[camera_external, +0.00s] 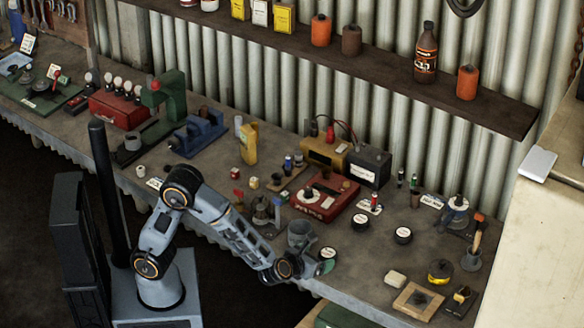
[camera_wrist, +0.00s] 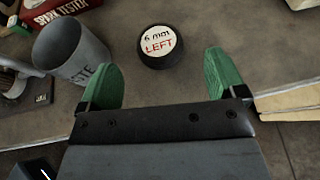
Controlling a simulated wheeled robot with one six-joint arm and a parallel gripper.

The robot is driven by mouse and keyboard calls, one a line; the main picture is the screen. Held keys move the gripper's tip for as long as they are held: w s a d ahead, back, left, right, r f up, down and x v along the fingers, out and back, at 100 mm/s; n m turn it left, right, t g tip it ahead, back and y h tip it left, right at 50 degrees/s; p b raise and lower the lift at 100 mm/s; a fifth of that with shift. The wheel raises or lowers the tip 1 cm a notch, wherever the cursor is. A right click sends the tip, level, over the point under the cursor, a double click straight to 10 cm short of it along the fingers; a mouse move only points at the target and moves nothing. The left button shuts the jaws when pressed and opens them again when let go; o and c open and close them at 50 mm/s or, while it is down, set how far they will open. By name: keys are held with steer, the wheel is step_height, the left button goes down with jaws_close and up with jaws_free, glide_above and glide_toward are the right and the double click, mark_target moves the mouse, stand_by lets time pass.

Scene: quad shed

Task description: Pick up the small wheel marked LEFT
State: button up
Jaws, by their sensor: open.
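A small dark wheel (camera_wrist: 160,57) lies flat on the bench in the wrist view. Its white face reads "6 mm" and, in red, "LEFT". My gripper (camera_wrist: 164,82) is open and empty, its two green fingertips apart on the near side of the wheel and not touching it. In the external view, my gripper (camera_external: 325,266) is low at the bench's front edge. A white-faced wheel (camera_external: 327,253) there, partly hidden, appears to be the same one.
A grey waste cup (camera_wrist: 72,50) stands close left of the wheel; it also shows in the external view (camera_external: 300,235). A red spark tester (camera_external: 325,197) lies behind. Two other white-faced wheels (camera_external: 361,221) (camera_external: 403,235) lie farther right, with a wooden frame (camera_external: 402,300) nearer the edge.

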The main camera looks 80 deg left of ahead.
mark_target(328, 254)
steer(key=shift+x, duration=3)
steer(key=shift+s+a, duration=0.1)
steer(key=c, duration=1)
steer(key=shift+r, duration=0.1)
steer(key=shift+c, duration=0.2)
